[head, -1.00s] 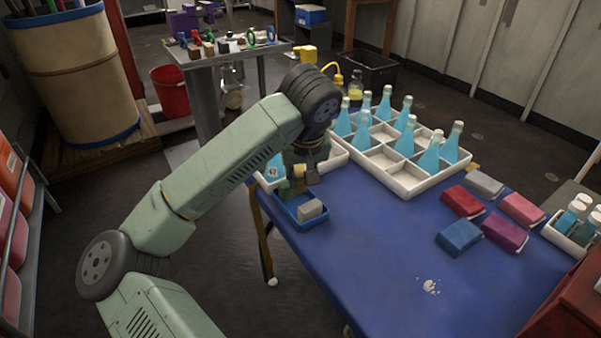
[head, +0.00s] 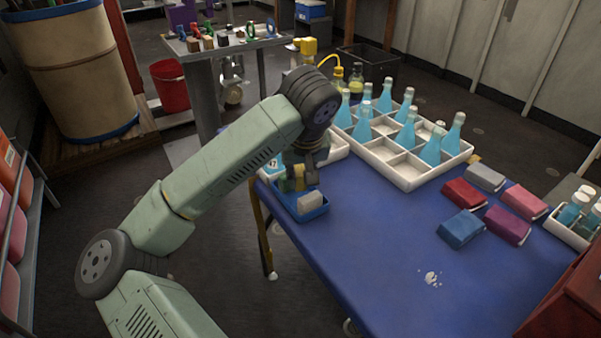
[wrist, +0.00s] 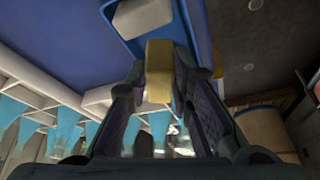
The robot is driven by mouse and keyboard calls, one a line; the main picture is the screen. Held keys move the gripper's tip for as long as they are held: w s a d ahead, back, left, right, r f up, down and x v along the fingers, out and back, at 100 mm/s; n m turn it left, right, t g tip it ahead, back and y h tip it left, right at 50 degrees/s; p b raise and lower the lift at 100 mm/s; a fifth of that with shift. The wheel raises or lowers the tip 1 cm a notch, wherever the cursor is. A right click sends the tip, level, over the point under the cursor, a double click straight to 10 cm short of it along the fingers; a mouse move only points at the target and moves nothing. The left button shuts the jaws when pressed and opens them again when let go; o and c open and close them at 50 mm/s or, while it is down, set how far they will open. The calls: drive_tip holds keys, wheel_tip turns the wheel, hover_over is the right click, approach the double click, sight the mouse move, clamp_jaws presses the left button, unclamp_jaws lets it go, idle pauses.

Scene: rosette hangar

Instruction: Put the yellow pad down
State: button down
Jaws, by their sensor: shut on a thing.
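The yellow pad (wrist: 158,68) is held between the two fingers of my gripper (wrist: 160,88) in the wrist view. In the head view my gripper (head: 298,180) points down over the left part of the small blue tray (head: 313,213), and the pad is mostly hidden by the fingers. A pale grey block (head: 310,200) lies in the tray beside the pad; it also shows in the wrist view (wrist: 142,17). I cannot tell whether the pad touches the tray floor.
The tray sits at the left edge of the blue-topped table (head: 375,240). A white divided crate (head: 400,172) with several blue bottles stands behind. Several coloured pads, among them a blue one (head: 461,228), lie at the right. The table's middle is clear.

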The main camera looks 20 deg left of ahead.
drive_tip(key=c, duration=1.4)
unclamp_jaws()
